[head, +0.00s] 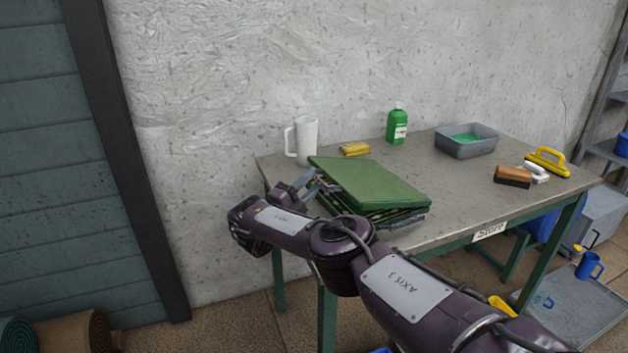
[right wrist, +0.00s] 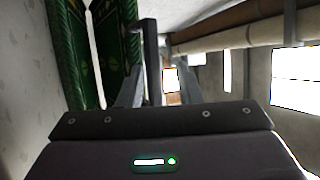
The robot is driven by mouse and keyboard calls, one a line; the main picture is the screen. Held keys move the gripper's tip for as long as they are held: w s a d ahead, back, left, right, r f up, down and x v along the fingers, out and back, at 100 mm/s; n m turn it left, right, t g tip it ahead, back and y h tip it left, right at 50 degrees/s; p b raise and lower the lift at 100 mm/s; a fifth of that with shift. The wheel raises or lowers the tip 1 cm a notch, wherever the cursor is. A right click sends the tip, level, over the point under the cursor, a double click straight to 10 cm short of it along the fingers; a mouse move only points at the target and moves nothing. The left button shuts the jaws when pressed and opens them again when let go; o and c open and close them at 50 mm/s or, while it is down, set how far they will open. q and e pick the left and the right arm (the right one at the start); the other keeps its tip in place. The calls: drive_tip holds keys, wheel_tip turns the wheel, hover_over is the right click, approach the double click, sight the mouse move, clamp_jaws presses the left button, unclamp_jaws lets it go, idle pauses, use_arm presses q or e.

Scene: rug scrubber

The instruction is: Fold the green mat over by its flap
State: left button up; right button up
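The green mat (head: 368,184) lies at the front left of the table. Its plain green upper layer sits tilted over a dark patterned lower layer, with a narrow gap between them. In the right wrist view, two green patterned strips (right wrist: 68,50) show at upper left. My right gripper (head: 322,182) is at the mat's left edge, its fingers spread apart. In the right wrist view, a dark grey bar (right wrist: 151,60) stands between the fingers, close to the left one; I cannot tell whether it touches. My left gripper is out of view.
On the table (head: 455,205) stand a white jug (head: 307,140), a yellow sponge (head: 355,149), a green bottle (head: 397,125), a grey tub (head: 466,145) of green liquid, a brown brush (head: 513,177) and a yellow-handled scrubber (head: 547,161). The table's middle is clear. The wall is close behind.

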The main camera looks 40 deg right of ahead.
drive_tip(key=v, duration=0.5)
drive_tip(key=shift+a+f, duration=0.15)
drive_tip(key=shift+a, duration=0.25)
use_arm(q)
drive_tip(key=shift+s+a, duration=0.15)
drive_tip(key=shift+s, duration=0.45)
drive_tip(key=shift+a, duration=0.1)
